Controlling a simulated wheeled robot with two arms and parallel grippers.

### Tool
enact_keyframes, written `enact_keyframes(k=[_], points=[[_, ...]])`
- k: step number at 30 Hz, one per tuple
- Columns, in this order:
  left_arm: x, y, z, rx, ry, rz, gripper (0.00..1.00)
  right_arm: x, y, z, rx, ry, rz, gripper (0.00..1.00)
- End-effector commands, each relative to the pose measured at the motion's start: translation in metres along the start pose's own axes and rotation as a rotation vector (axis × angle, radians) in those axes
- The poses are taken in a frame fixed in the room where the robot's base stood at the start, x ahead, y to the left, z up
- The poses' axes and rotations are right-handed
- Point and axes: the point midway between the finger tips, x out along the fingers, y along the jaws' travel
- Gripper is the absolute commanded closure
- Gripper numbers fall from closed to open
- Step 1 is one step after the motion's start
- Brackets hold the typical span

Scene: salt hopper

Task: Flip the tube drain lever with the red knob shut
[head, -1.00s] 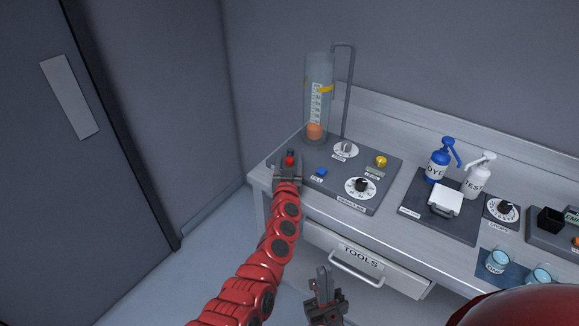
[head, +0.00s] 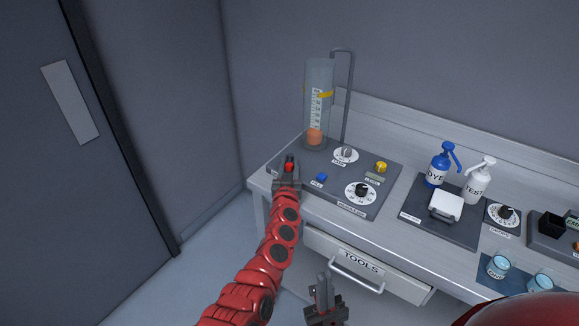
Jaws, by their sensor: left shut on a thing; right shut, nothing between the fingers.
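The red knob (head: 289,167) of the drain lever shows at the left end of the dark panel (head: 330,196), below and left of the clear tube (head: 318,100). My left gripper (head: 288,176) is at the lever and shut on the knob; its fingers hide the lever's shaft. Orange stuff (head: 314,137) lies at the bottom of the tube. My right gripper (head: 321,290) is shut and empty, low in front of the bench by the tools drawer (head: 359,262).
The panel also carries a blue button (head: 321,177), a yellow knob (head: 381,167) and dials. A blue DYE bottle (head: 437,167) and a white TEST bottle (head: 476,183) stand right. Several blue cups are at the front right edge. A grey door is at the left.

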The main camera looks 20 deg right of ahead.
Motion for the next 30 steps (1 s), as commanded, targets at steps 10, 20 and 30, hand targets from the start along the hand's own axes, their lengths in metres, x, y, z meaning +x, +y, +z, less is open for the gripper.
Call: enact_keyframes(k=[10,20,30], points=[[0.0,-0.006,0.005,-0.002,-0.001,0.089,1.0,-0.019,-0.001,0.003,0.0,0.0,0.0,1.0],[0.001,-0.009,0.008,0.003,0.001,0.206,1.0,-0.053,-0.003,0.009,0.0,0.0,0.0,1.0],[0.003,-0.017,0.013,0.004,0.004,0.334,1.0,-0.123,-0.006,0.021,0.0,0.0,0.0,1.0]])
